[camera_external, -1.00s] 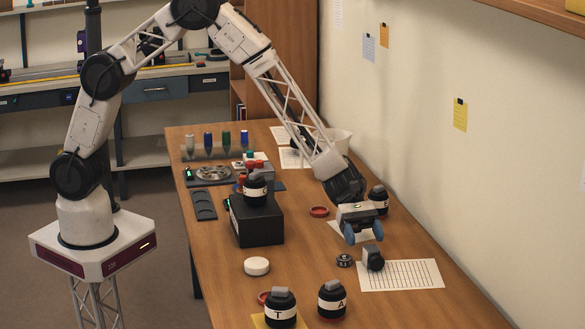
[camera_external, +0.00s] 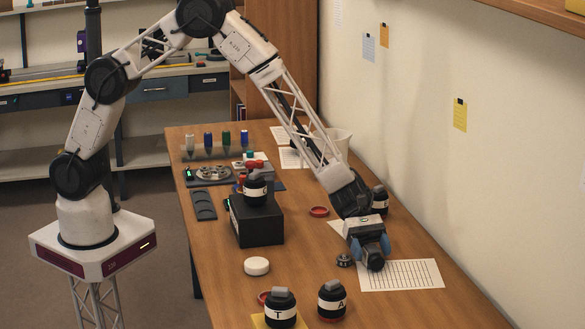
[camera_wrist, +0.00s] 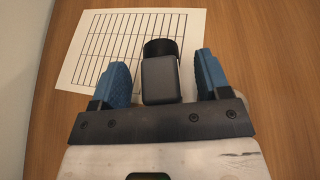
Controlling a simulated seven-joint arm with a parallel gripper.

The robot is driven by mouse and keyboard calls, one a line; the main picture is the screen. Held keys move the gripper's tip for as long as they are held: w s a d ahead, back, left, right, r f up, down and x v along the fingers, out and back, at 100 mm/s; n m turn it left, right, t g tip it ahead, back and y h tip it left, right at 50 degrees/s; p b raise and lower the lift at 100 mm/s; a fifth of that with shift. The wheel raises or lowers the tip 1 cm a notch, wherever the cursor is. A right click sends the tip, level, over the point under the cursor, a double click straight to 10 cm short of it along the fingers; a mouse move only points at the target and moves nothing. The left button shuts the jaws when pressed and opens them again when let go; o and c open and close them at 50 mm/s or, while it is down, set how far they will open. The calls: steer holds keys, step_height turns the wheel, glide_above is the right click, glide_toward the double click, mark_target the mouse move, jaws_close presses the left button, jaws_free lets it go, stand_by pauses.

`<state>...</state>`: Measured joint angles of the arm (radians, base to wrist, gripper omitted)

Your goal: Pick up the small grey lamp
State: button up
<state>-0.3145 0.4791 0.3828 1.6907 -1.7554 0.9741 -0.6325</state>
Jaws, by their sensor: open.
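The small grey lamp (camera_wrist: 161,76) is a dark grey block with a round black head. In the wrist view it lies between the two blue fingers of my gripper (camera_wrist: 161,80), with a gap on each side. In the external view the lamp (camera_external: 375,263) is partly hidden by my gripper (camera_external: 371,249), which is low over the table at it. My gripper is open, its fingers apart and not seen touching the lamp.
A gridded white sheet (camera_external: 415,275) lies beside the lamp. A small dark round part (camera_external: 344,260) sits just left of it. Black jars (camera_external: 332,300) stand toward the front, and a white round lid (camera_external: 256,266) lies left.

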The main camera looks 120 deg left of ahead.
mark_target(374, 250)
steer(key=shift+x, duration=0.8)
steer(key=c, duration=1.1)
steer(key=shift+r, duration=5.05)
